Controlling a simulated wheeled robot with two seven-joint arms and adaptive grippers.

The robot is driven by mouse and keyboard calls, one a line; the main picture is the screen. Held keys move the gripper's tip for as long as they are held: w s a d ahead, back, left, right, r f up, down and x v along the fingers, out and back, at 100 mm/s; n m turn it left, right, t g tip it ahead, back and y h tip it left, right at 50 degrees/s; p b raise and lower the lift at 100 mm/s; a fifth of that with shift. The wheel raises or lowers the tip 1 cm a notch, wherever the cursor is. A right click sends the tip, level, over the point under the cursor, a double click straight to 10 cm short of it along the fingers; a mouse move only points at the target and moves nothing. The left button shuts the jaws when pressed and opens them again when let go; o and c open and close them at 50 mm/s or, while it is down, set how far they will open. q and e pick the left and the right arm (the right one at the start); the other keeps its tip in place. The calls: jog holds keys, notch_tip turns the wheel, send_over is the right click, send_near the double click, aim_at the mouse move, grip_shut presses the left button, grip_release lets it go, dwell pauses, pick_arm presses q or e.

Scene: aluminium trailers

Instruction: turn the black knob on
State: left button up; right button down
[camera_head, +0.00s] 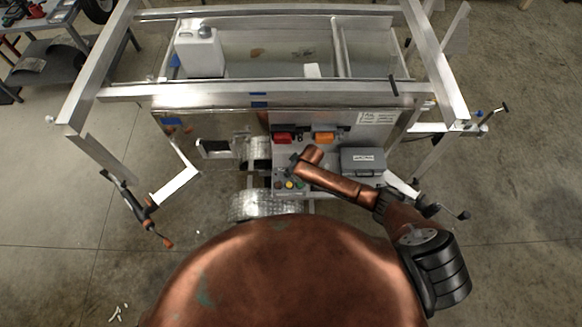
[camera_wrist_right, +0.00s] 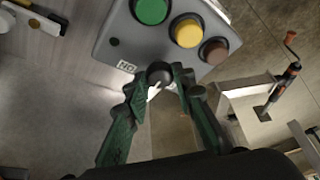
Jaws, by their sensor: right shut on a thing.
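The black knob (camera_wrist_right: 159,72) is on the lower edge of a grey control box (camera_wrist_right: 120,48) in the right wrist view. A small white label is beside it. The fingers of my right gripper (camera_wrist_right: 162,80) are shut on the knob from both sides and partly cover it. A green button (camera_wrist_right: 151,10), a yellow button (camera_wrist_right: 187,33) and a brownish-red button (camera_wrist_right: 213,50) sit on the same box. In the head view the control box (camera_head: 291,186) is low on the trailer's front, and my right arm reaches to it from the right. My left gripper is not in view.
A red switch (camera_head: 283,137), an orange switch (camera_head: 324,138) and a grey case (camera_head: 363,161) are close to my right arm. The aluminium trailer frame (camera_head: 250,93) spans the back, with a white jug (camera_head: 199,52) inside. Crank handles (camera_head: 150,215) stick out at the left.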

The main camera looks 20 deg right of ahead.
jog(key=shift+s+a+r+m+h+p, duration=0.1)
jog(key=shift+m+h+p, duration=0.1)
jog(key=shift+m+p, duration=0.2)
jog(key=shift+s+a+r+m+h+p, duration=0.1)
jog(key=shift+m+h+p, duration=0.15)
jog(key=shift+m, duration=0.25)
jog(key=m, duration=0.1)
jog(key=m+p, duration=0.1)
jog(key=shift+a+f+m+t+h, duration=0.15)
jog(key=shift+m+t+h, duration=0.15)
jog(key=shift+m+h, duration=0.1)
jog(key=shift+a+m+h, duration=0.1)
jog(key=shift+m+h, duration=0.35)
jog(key=shift+m, duration=0.75)
jog(key=shift+w+f+m+h, duration=0.1)
jog(key=shift+m+h, duration=0.5)
jog(key=shift+m, duration=0.9)
jog(key=c, duration=1.6)
grip_release()
